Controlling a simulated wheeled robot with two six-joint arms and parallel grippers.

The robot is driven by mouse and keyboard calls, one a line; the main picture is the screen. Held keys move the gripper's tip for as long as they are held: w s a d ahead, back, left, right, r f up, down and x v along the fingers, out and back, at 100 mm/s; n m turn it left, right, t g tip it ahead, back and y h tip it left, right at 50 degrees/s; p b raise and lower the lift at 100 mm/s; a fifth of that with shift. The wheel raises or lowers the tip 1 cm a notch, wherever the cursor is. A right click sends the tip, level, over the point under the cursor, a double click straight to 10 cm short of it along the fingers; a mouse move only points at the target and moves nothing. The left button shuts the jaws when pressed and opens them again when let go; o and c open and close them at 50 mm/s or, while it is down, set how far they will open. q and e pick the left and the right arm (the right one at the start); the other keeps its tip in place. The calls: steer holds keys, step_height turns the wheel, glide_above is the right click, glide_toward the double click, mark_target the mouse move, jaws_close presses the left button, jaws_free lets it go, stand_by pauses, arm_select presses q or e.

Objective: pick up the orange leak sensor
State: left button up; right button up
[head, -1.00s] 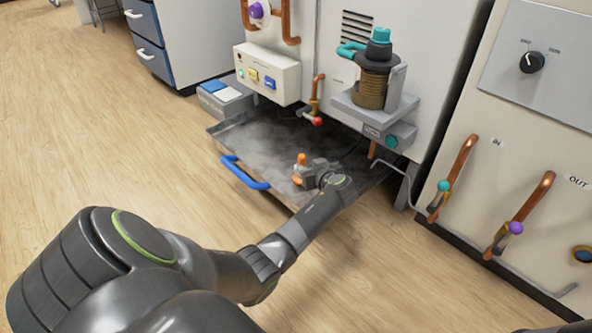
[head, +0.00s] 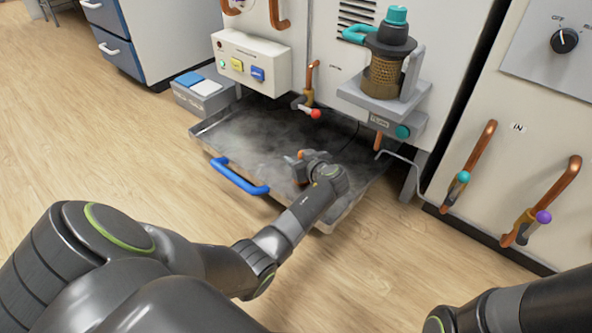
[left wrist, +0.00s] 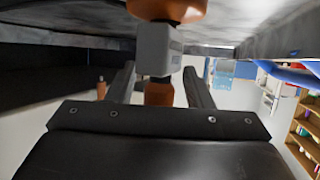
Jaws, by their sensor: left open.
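The orange leak sensor shows as a small orange bit (head: 299,155) over the grey drip tray (head: 235,115), mostly hidden by my left gripper (head: 299,170). In the left wrist view the sensor (left wrist: 158,48) is large, with orange ends and a pale grey middle. My left gripper also shows there (left wrist: 160,84), its two dark fingers apart on either side of the sensor's lower orange part. The fingers look open, with a gap on each side. My right gripper is out of view.
A blue handle (head: 239,176) sits on the tray's front edge. A copper pipe with a red knob (head: 315,113) and a shelf with a brass-coloured cylinder (head: 381,75) are above the tray. A white button box (head: 250,62) is behind.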

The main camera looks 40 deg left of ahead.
arm_select(q)
steer(key=shift+d+r, duration=0.1)
steer(key=shift+d, duration=0.05)
jaws_close()
stand_by(0.4)
